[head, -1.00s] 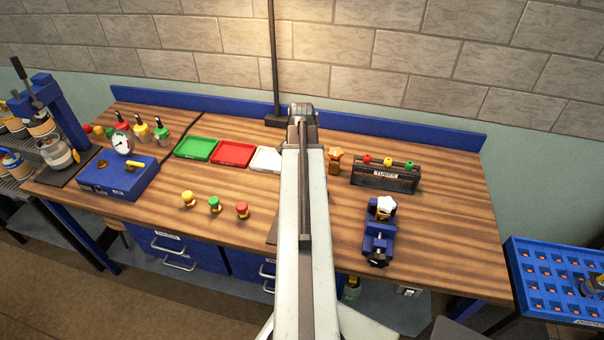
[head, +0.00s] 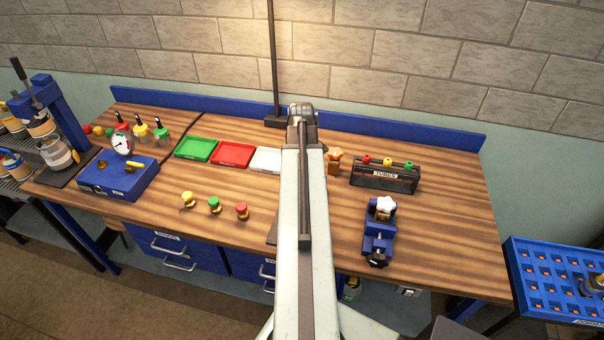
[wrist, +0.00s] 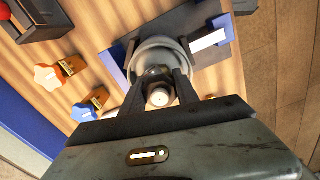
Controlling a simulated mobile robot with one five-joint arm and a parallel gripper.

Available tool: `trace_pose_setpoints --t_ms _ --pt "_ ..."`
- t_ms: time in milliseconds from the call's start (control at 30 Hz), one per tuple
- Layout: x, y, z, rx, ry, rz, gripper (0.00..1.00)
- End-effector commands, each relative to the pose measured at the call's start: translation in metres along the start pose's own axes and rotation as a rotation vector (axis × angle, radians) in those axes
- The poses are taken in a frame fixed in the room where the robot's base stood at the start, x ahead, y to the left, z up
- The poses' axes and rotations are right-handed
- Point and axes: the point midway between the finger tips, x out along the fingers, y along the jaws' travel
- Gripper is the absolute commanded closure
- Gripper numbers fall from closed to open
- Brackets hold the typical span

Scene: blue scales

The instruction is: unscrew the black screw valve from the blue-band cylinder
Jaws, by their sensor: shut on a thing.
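In the wrist view my gripper (wrist: 158,82) is shut on the black screw valve (wrist: 153,73), which sits between its two dark fingers. A pale round end (wrist: 160,98) shows close by it. Below the fingers is the grey rounded top of a cylinder (wrist: 160,52), seen from above, in a dark holder (wrist: 200,68) with blue parts. Its band is hidden, so I cannot tell the colour. I cannot tell whether the valve is still threaded in. In the head view my arm hides the gripper, valve and cylinder.
A tubes rack (head: 385,174) and blue vise (head: 379,235) stand right of my arm. Green (head: 196,148), red (head: 232,154) and white (head: 265,159) trays lie left.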

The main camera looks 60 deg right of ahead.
Motion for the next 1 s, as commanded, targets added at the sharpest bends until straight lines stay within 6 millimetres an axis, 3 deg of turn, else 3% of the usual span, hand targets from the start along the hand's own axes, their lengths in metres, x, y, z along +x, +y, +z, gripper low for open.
trace_pose_setpoints --t_ms 167,200,267,633,1000 --pt "0.000 0.000 -0.002 -0.003 0.004 0.001 1.00" --pt "0.000 0.000 -0.002 -0.003 0.004 0.002 0.55" --pt "0.000 0.000 -0.002 -0.002 0.004 0.001 0.39" --pt "-0.008 0.000 -0.001 0.000 0.001 0.002 0.38" --pt "-0.070 0.000 -0.002 -0.001 0.002 0.000 0.38"
